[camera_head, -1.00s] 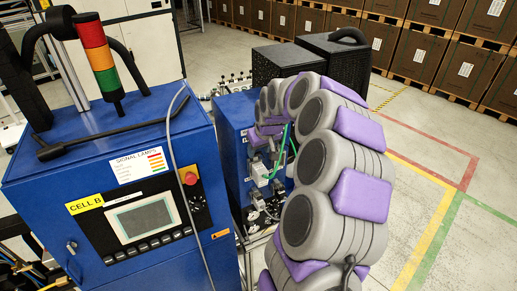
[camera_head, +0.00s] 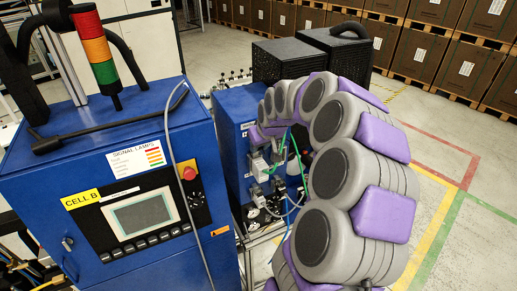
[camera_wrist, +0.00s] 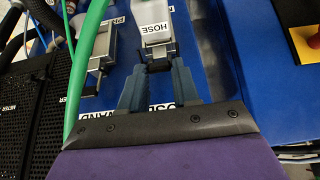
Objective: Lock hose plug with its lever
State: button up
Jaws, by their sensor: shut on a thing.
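The hose plug (camera_wrist: 157,28), a grey metal piece with a white HOSE label, stands upright on the blue panel in the wrist view. My gripper (camera_wrist: 162,68) points at its lower end. Its two grey-blue fingers are shut on a dark narrow part there, which looks like the lever; the fingers hide much of it. The lever's exact angle cannot be told. In the head view, pale connectors (camera_head: 258,165) show on the blue unit (camera_head: 232,130), but my arm covers the fingertips.
A green hose (camera_wrist: 86,60) runs close along the gripper's left side. A similar grey connector (camera_wrist: 101,48) stands left of the hose plug. A black mesh box (camera_wrist: 55,110) is at the left and a yellow-red part (camera_wrist: 305,42) at the upper right. The blue cabinet (camera_head: 120,200) stands at left.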

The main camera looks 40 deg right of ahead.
aim_at(264, 168)
jog(key=t+b, duration=0.1)
jog(key=b, duration=0.1)
jog(key=s+f+t+b, duration=0.1)
jog(key=b, duration=0.2)
jog(key=f+t+b, duration=0.1)
jog(key=b, duration=0.1)
jog(key=shift+s+a+h+b, duration=0.15)
jog(key=shift+s+h+b, duration=0.15)
jog(key=shift+h, duration=0.1)
jog(key=t+b, duration=0.1)
jog(key=b, duration=0.2)
jog(key=f+t+b, duration=0.1)
jog(key=b, duration=0.2)
jog(key=shift+s+a+f+t+h, duration=0.1)
jog(key=shift+s+t+h, duration=0.2)
jog(key=shift+s, duration=0.05)
jog(key=f+t+b, duration=0.1)
jog(key=b, duration=0.3)
jog(key=t+b, duration=0.2)
jog(key=b, duration=0.2)
jog(key=shift+s+a+f+b, duration=0.1)
jog(key=shift+s+f+b, duration=0.2)
jog(key=shift+f, duration=0.05)
jog(key=shift+t+h+b, duration=0.4)
jog(key=shift+b, duration=0.45)
jog(key=shift+t+b, duration=0.4)
jog(key=shift+b, duration=0.45)
grip_shut()
jog(key=o, duration=1)
grip_release()
